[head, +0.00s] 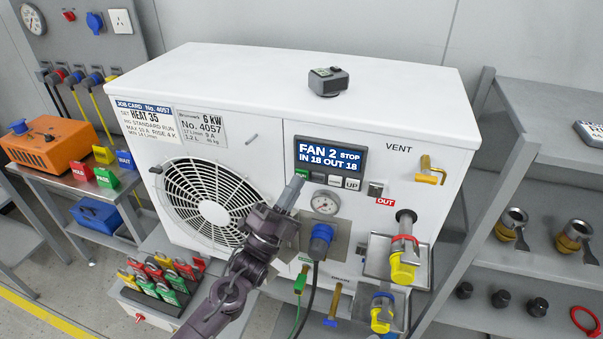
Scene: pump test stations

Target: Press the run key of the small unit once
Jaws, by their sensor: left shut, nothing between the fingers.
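The unit is a white box (330,85) with a round fan grille on its front. Its dark display (330,158) reads FAN 2 STOP, IN 18 OUT 18. A row of keys lies under the display. The green RUN key (302,174) is at the row's left end, with dark and pale keys to its right, the last marked UP (352,184). My left gripper (296,184) is shut and empty, its tips at the lower edge of the RUN key. I cannot tell whether they touch it. My left gripper partly covers that key. My right gripper is not in view.
Yellow-capped valves (404,267) project at right. A small dark device (328,82) stands on the unit's top. A tray of coloured tags (160,275) lies at lower left.

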